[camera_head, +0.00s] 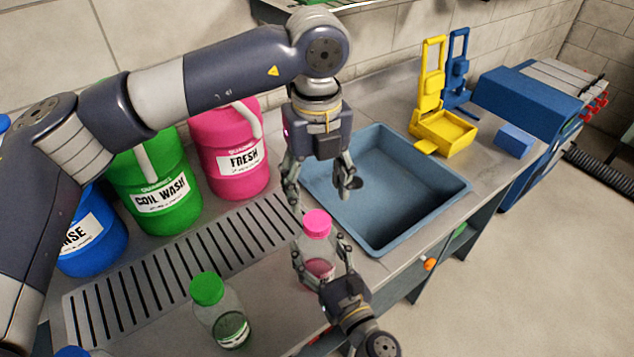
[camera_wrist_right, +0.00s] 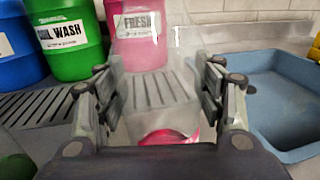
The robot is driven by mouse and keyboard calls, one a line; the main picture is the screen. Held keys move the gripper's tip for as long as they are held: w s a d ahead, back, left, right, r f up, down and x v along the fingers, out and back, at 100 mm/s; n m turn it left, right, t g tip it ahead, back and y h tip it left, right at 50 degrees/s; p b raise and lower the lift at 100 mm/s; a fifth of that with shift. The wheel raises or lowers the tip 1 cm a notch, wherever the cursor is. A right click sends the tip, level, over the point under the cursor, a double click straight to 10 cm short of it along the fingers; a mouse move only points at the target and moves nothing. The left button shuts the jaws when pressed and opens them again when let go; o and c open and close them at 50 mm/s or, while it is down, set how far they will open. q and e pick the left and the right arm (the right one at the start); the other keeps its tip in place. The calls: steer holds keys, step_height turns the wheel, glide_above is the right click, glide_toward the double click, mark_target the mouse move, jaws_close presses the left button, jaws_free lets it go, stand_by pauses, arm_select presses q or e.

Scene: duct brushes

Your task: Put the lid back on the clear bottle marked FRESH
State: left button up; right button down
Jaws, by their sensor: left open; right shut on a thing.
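A clear bottle (camera_head: 318,250) with some pink liquid stands upright near the counter's front edge, left of the sink. A pink lid (camera_head: 317,222) shows at its top; I cannot tell whether it is fully seated. My right gripper (camera_head: 322,268) is shut around the bottle's body. The right wrist view shows the see-through bottle (camera_wrist_right: 158,95) between its fingers, with its pink part (camera_wrist_right: 165,136) low down; the lid is not visible there. My left gripper (camera_head: 322,194) is open and empty, pointing down just above the lid. No marking on the bottle is readable.
A pink FRESH jug (camera_head: 230,150), a green COIL WASH jug (camera_head: 155,185) and a blue jug (camera_head: 95,240) stand behind the drain grating. A green-lidded bottle (camera_head: 220,312) stands front left. A blue sink (camera_head: 440,190) and a yellow holder (camera_head: 445,130) are to the right.

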mark_target(317, 220)
arm_select(q)
steer(key=n, duration=0.3)
stand_by(0.4)
steer(key=shift+f, duration=3.95)
